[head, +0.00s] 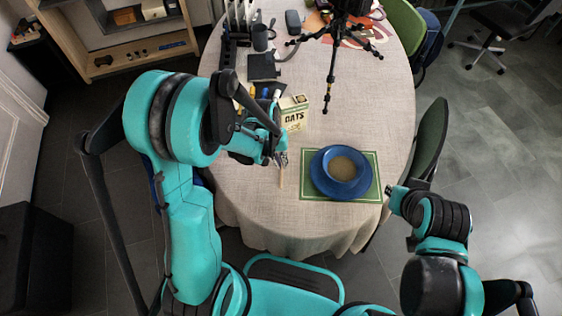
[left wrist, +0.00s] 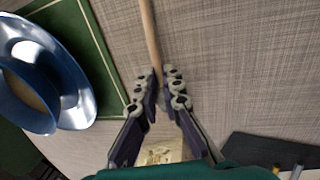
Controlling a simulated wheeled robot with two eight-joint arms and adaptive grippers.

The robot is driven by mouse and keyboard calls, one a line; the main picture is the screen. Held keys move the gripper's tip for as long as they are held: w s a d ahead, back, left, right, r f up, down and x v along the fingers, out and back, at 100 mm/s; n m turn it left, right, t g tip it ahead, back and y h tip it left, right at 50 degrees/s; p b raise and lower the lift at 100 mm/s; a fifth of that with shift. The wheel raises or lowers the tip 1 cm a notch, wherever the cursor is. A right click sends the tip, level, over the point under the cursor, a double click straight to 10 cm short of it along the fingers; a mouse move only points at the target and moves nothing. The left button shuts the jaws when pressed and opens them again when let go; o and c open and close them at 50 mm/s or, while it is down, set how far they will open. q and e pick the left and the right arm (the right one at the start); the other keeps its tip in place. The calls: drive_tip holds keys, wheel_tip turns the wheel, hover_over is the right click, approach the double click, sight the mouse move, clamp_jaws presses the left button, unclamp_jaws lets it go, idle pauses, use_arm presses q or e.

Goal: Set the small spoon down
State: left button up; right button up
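A thin wooden stick, which I take for the small spoon (head: 281,178), shows below my left gripper (head: 281,159) in the head view. In the left wrist view the spoon's handle (left wrist: 150,35) runs from the top edge to between the fingertips of my left gripper (left wrist: 157,78), which are closed around it. The spoon's other end is hidden or out of view. It is over the tablecloth left of the green placemat; I cannot tell if it touches the cloth. My right gripper (head: 395,197) is right of the placemat, its fingers too small to read.
A green placemat (head: 312,190) bears a blue plate (head: 320,178) and a filled blue bowl (head: 343,168); they also show in the left wrist view. An oats box (head: 294,113) stands behind my left gripper. A black tripod (head: 331,75) stands farther back. The cloth (head: 250,205) in front is clear.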

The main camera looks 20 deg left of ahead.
use_arm(q)
drive_tip(key=o, duration=0.3)
drive_tip(key=shift+o, duration=0.2)
drive_tip(key=shift+r, duration=0.15)
wheel_tip(320, 180, up, 11)
drive_tip(key=a+p, duration=0.2)
drive_tip(key=p, duration=0.3)
drive_tip(key=s+a+r+m+t+y, duration=0.2)
drive_tip(key=s+r+t, duration=0.4)
drive_tip(key=s+r, duration=0.5)
drive_tip(key=shift+s+r+t, duration=0.15)
drive_tip(key=shift+r+t, duration=0.25)
drive_tip(key=shift+r, duration=0.45)
